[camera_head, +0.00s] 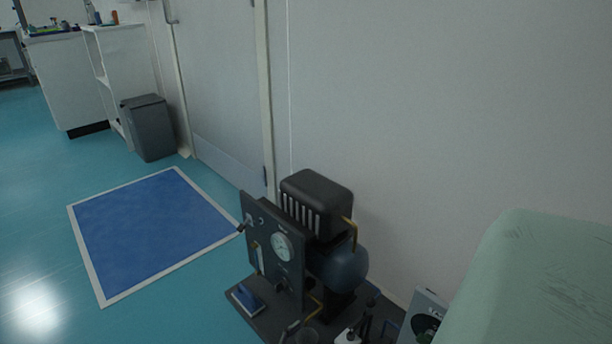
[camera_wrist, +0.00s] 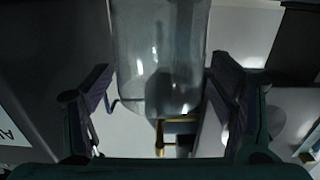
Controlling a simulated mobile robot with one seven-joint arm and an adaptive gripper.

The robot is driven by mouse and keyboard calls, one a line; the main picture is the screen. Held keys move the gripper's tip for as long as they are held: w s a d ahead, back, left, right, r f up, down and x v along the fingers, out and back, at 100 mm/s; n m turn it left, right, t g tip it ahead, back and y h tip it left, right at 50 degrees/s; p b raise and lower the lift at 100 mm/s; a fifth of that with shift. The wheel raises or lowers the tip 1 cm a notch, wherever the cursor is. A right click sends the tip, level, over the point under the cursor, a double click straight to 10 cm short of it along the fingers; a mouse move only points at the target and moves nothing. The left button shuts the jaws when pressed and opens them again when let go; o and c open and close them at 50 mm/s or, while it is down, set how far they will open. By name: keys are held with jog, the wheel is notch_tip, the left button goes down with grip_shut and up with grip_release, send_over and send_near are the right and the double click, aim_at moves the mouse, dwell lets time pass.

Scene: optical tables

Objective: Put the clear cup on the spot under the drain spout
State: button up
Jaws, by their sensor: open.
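A clear cup (camera_wrist: 160,50) fills the upper middle of the wrist view. It shows between the fingers of my gripper (camera_wrist: 162,72), which is open with a finger on each side of it. I see a gap at the left finger; the right finger is close to the cup's side, and I cannot tell whether it touches. The compressor-like machine (camera_head: 288,240) with a gauge panel stands by the wall in the head view. A brass pipe (camera_head: 317,307) shows low on it; I cannot tell whether this is the drain spout. The spot under the spout is not clearly visible.
A blue tray-like item (camera_head: 247,298) lies on the machine's dark base. A small labelled box (camera_head: 428,310) stands to its right. A blue floor mat (camera_head: 150,230), a grey bin (camera_head: 150,128) and open floor are at the left. The wall is close behind the machine.

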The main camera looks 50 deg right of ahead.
jog(key=shift+a+r, duration=0.1)
jog(key=shift+r, duration=0.05)
jog(key=w+a+p, duration=0.1)
jog(key=a+p, duration=0.2)
jog(key=a, duration=0.8)
jog(key=shift+w+a, duration=0.15)
jog(key=shift+a, duration=0.2)
